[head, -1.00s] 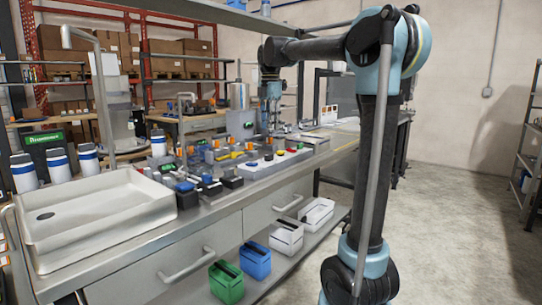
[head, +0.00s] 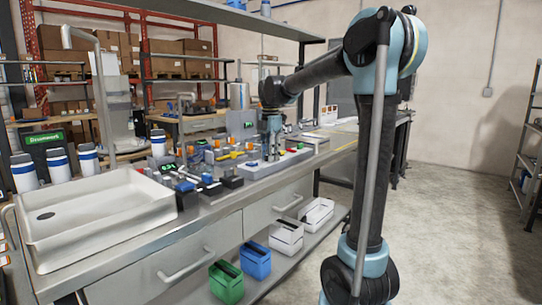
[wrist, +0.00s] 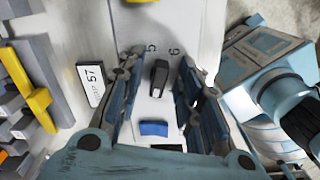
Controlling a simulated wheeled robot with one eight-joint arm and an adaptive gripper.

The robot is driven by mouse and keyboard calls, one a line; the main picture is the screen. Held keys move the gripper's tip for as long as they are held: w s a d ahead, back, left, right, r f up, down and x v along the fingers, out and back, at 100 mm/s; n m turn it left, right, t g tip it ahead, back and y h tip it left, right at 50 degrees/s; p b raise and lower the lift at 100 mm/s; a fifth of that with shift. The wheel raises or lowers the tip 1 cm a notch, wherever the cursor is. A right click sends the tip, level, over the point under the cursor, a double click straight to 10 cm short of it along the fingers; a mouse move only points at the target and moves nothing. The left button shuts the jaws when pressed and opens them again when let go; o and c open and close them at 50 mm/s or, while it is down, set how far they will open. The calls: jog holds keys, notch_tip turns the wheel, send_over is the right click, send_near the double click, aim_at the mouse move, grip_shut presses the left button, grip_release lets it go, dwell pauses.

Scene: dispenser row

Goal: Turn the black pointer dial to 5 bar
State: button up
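The black pointer dial (wrist: 158,78) sits on a pale panel in the wrist view. The printed digits 5 and 6 show just above it in the picture. The dial's knob points roughly up the picture, toward the area around these digits; the exact reading cannot be told. My gripper (wrist: 158,64) is open, with one finger on each side of the dial and a visible gap on both sides. In the head view, my gripper (head: 270,152) is low over the panel on the bench, and the dial cannot be made out there.
A blue block (wrist: 154,128) lies below the dial in the wrist view. A white label reading 57 (wrist: 92,80) and yellow pieces (wrist: 25,85) are to the left. In the head view, a white sink basin (head: 95,210) stands at the bench's near end.

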grip_shut()
jog(key=shift+d, duration=0.15)
